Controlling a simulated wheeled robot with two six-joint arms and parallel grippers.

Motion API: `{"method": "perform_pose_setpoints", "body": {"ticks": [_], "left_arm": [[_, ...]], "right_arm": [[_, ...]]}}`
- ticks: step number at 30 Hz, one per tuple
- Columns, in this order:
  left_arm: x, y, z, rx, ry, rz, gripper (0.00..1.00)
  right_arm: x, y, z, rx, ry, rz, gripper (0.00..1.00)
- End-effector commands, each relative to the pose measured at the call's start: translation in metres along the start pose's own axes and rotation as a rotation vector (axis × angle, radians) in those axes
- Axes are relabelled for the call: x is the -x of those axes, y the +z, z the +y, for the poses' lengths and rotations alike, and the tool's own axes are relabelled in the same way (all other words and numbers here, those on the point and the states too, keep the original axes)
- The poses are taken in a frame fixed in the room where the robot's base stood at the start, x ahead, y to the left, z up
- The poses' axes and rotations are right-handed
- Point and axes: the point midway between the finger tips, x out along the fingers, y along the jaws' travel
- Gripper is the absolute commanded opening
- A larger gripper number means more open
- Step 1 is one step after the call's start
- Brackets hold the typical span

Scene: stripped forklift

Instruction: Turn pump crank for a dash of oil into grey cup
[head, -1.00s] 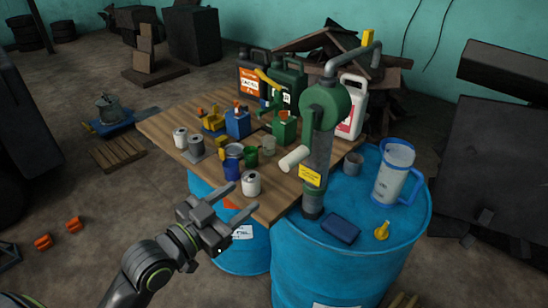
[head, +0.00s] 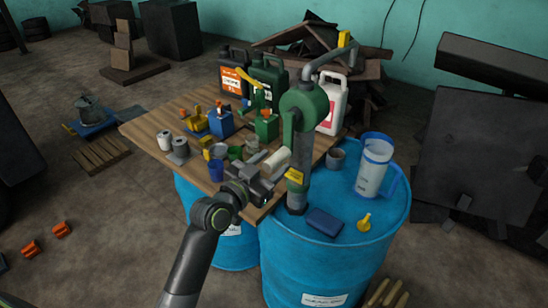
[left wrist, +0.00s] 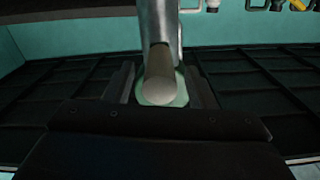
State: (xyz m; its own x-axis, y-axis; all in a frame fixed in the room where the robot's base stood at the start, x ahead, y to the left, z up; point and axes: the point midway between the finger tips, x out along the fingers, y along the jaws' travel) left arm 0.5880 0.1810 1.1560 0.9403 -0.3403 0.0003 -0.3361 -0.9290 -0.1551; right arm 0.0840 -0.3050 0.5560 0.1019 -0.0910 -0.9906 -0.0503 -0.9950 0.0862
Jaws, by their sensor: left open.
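The green pump (head: 305,108) stands upright on a blue drum, with a grey pipe at its top. Its crank ends in a cream cylindrical handle (head: 277,161) that points toward the table. My left gripper (head: 262,172) is open at this handle. In the left wrist view the handle (left wrist: 160,80) lies between the two spread fingers (left wrist: 160,88), with gaps at both sides. A grey cup (head: 336,159) stands on the drum behind the pump; its inside cannot be made out. My right gripper is not in view.
The blue drum (head: 330,262) also bears a clear jug (head: 373,170), a dark blue block (head: 324,223) and a yellow funnel (head: 364,222). The wooden table (head: 150,130) at left is crowded with cans, cups, oilers and canisters. Its near edge is beneath my left arm.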

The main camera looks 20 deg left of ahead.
Motion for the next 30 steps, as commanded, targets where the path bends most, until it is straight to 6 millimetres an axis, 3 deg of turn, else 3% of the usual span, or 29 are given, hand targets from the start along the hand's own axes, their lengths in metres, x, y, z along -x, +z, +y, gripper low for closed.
{"method": "perform_pose_setpoints", "body": {"ticks": [6, 15, 26, 30], "left_arm": [[-0.0133, -0.0003, 0.0003, 0.0, 0.0, 0.0, 0.51], [-0.0144, 0.0004, 0.0003, 0.0, 0.0, -0.001, 0.49], [-0.0141, 0.0004, 0.0002, 0.0, 0.0, -0.001, 0.02], [-0.0141, 0.0005, 0.0001, -0.001, 0.0, -0.001, 0.0]], "right_arm": [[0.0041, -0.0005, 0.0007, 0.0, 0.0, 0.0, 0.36], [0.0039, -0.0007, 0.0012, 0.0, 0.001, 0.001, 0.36], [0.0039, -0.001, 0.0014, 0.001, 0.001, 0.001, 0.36], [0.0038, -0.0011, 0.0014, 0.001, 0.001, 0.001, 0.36]]}}
